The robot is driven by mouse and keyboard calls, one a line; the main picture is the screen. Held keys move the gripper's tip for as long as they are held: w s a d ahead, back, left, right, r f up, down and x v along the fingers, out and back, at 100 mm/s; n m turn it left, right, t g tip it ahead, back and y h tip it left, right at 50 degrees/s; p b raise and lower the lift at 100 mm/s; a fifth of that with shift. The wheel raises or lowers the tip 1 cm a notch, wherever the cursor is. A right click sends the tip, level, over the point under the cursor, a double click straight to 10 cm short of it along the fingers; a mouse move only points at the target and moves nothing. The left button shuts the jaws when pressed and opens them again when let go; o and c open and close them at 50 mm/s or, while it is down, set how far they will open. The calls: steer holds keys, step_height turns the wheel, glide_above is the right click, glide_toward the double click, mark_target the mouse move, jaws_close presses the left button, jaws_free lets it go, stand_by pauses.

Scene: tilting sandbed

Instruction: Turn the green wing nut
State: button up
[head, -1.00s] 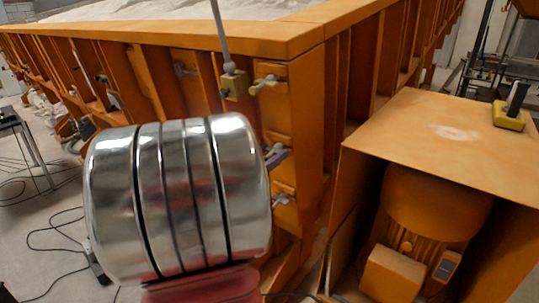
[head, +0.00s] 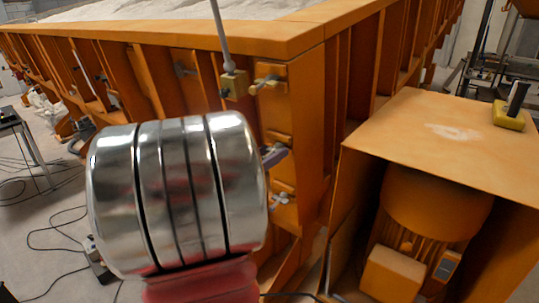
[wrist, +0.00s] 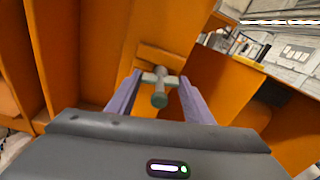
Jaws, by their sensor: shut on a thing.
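The green wing nut (wrist: 160,88) shows in the wrist view, a grey-green cross-shaped piece with a darker green round end, in front of an orange block. My gripper (wrist: 160,79) has its two purple fingers on either side of the nut, shut on its wings. In the head view my gripper (head: 274,156) shows only as a small purple piece at the orange frame's corner post, behind my large silver arm link. The held nut cannot be made out there.
A yellowish wing nut (head: 268,84) sits above my gripper and a silvery one (head: 280,199) below it. The orange sandbed frame (head: 300,50) rises close behind. An orange motor housing (head: 440,140) stands at the right, with a yellow-based object (head: 509,117) on top.

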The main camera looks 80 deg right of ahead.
steer(key=o, duration=1.1)
steer(key=shift+c, duration=0.2)
steer(key=v, duration=1.4)
steer(key=shift+d, duration=0.1)
